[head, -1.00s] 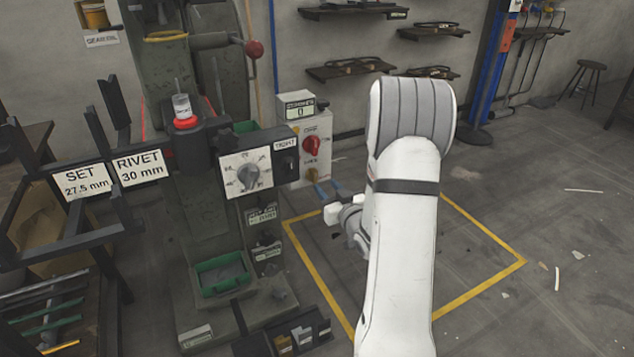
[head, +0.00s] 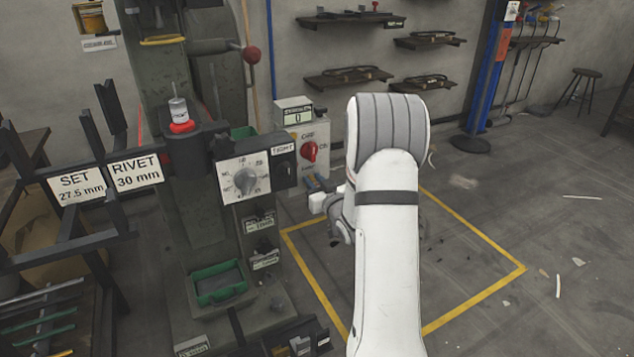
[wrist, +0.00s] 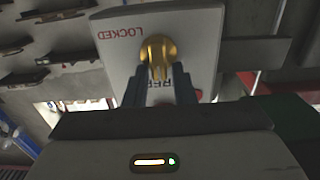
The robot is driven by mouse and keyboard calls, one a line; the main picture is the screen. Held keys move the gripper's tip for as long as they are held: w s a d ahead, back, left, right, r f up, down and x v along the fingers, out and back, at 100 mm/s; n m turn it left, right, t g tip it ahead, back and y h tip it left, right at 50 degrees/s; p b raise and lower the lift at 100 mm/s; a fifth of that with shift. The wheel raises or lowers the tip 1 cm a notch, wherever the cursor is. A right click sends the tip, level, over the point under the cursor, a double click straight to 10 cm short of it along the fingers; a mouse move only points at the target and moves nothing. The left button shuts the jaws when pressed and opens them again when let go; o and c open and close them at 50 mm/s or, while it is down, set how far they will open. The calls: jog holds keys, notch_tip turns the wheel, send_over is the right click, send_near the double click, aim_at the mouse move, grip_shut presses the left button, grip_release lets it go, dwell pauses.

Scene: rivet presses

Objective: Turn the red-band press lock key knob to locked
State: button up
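The brass lock key knob (wrist: 157,48) sits on a white plate (wrist: 118,58) in the wrist view. The plate reads LOCKED upside down at upper left of the knob; a second word below the knob is partly hidden by my fingers. My gripper (wrist: 160,77) has its two fingers apart, one on each side below the knob, with their tips close to it. I cannot tell whether they touch it. In the head view, my gripper (head: 317,186) is at the lower part of the press's white control box (head: 323,135), and the knob is hidden there. The press has a red band (head: 182,127).
A red selector knob (head: 310,152) is on the same box, just above my gripper. A grey dial (head: 245,181) and a TIGHT plate (head: 283,148) are to its left.

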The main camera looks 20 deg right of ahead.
grip_shut()
jog(key=shift+d, duration=0.2)
jog(key=shift+a, duration=0.1)
jog(key=m, duration=0.2)
jog(key=shift+m, duration=0.4)
jog(key=m+p, duration=0.1)
jog(key=m, duration=0.1)
jog(key=d+m, duration=0.1)
jog(key=m, duration=0.2)
jog(key=shift+f+p, duration=0.15)
jog(key=shift+p, duration=0.2)
jog(key=shift+d+f+m+p, duration=0.1)
jog(key=shift+f+m+p, duration=0.3)
jog(key=shift+m, duration=1.3)
jog(key=shift+d+f+m+p, duration=0.1)
jog(key=shift+m+p, duration=0.55)
jog(key=shift+m, duration=1.05)
jog(key=shift+d+f+m+p, duration=0.15)
jog(key=shift+m+p, duration=0.4)
jog(key=shift+m, duration=1.15)
jog(key=shift+f, duration=0.1)
